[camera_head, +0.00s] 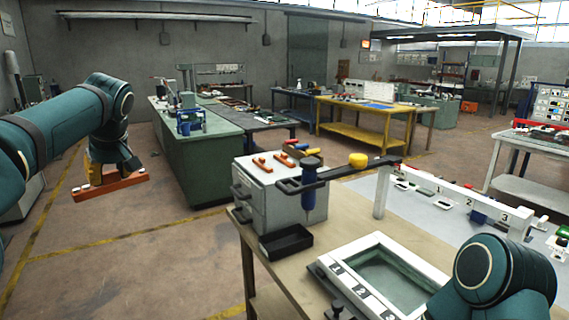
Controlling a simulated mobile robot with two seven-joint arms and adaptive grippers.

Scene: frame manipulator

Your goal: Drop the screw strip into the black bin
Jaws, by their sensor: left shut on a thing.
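My left arm comes in from the left, and its gripper (106,179) hangs over open floor, left of the workbench. It is shut on an orange-brown screw strip (128,184), which lies roughly level and has pale screws near its left end. The fingers themselves are partly hidden by the arm and strip. The black bin (286,243) is a small open box on the workbench's near left part, in front of the grey drawer cabinet. It is well to the right of the strip and apart from it. My right arm shows at the bottom right; its gripper is out of view.
The grey drawer cabinet (287,205) carries orange strips and coloured-handled tools. A blue screwdriver (309,190) hangs from a dark holder beside it. A white frame (351,248) with numbered marks lies on the workbench (268,276). Floor is clear between strip and bench.

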